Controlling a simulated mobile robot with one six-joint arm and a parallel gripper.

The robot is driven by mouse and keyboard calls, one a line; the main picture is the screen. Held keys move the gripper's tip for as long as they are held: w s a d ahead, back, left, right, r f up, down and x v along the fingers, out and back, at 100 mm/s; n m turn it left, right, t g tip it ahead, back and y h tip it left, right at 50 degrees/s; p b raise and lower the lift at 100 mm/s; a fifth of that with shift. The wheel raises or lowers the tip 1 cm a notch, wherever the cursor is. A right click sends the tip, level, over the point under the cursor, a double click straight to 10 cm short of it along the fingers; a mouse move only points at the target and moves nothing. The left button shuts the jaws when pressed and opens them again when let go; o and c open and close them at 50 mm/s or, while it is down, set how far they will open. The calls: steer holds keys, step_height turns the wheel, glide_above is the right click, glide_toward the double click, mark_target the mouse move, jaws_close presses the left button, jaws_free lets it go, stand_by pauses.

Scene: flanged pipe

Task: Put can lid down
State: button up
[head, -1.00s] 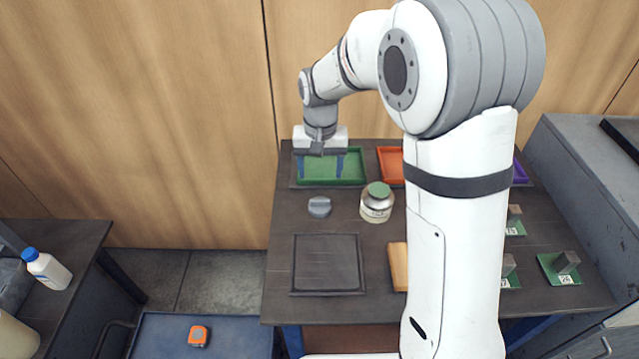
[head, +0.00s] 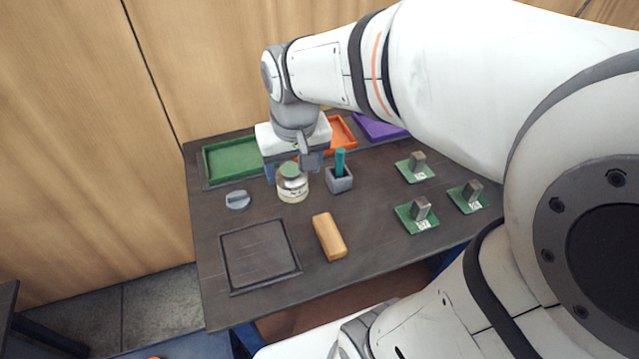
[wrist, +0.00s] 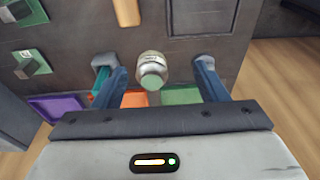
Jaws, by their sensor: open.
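A grey round lid with a raised grip bar (head: 238,200) lies on the table left of a glass jar (head: 293,188) with a green top. My gripper (head: 294,170) is open and empty, pointing down behind and above the jar. In the wrist view, my two blue fingers are spread wide, and the jar (wrist: 151,68) shows between them with its green top. The grey lid (wrist: 203,59) shows there by the right fingertip, partly hidden. Part of my gripper is hidden behind the wrist in the head view.
A dark square mat (head: 260,255) and a wooden block (head: 329,237) lie in front. A grey cup (head: 339,181) with a teal stick stands right of the jar. Green (head: 232,160), orange (head: 342,133) and purple (head: 380,126) trays line the back. Green plates with metal blocks (head: 417,213) are at right.

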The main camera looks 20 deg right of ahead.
steer(key=s+d, duration=0.3)
steer(key=s, duration=0.5)
steer(key=shift+f+t, duration=0.4)
steer(key=shift+f, duration=0.05)
